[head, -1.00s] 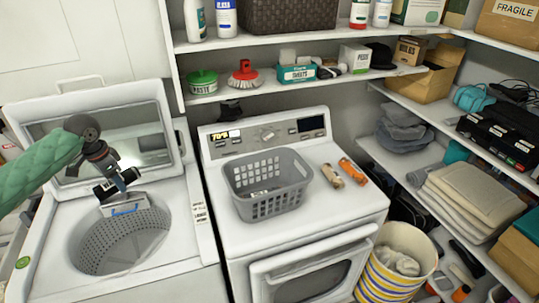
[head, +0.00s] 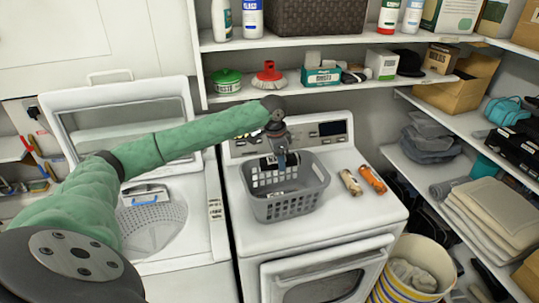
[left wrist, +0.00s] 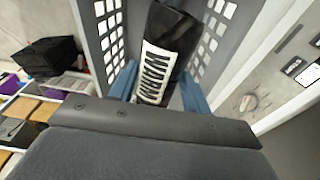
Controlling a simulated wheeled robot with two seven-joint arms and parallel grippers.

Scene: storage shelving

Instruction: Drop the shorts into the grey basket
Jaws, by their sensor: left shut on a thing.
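The grey basket (head: 285,207) has slotted walls and stands on the white appliance in the middle of the head view. My left gripper (head: 282,166) is over the basket's opening near its back wall, pointing down. In the left wrist view its blue fingers are shut on a black thing with a white patterned panel (left wrist: 158,62), which I take to be the shorts. The basket's slotted walls (left wrist: 213,30) show on both sides of it. In the head view I cannot clearly make out the shorts at the gripper. My right gripper is not in view.
An open washer (head: 133,262) stands left, under my arm. A shelf (head: 330,88) with a red brush and boxes runs close behind the gripper. A striped bin (head: 415,270) stands at the lower right.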

